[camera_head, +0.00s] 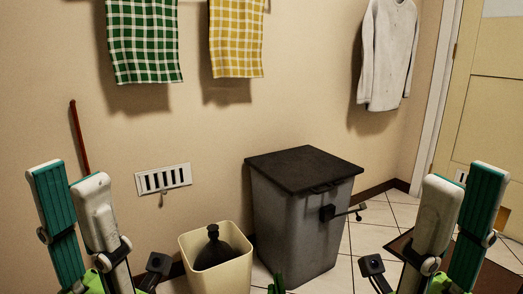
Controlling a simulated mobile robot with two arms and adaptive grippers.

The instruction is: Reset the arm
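My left gripper (69,178) is at the left of the head view. Its two fingers point up and stand apart, the outer one showing a ribbed teal face and the inner one a white back. Nothing shows between them. My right gripper (467,178) mirrors it at the right of the view, also with fingers apart and empty. Both appear in front of the wall and floor, touching nothing that I can see. The arms behind the grippers are mostly cut off by the lower edge.
A grey bin with a dark lid (300,215) stands by the wall. A cream bin (220,277) holding a dark bag (212,248) is left of it. Green (145,40) and yellow (237,38) checked cloths and a pale shirt (387,55) hang above. Tiled floor shows at right.

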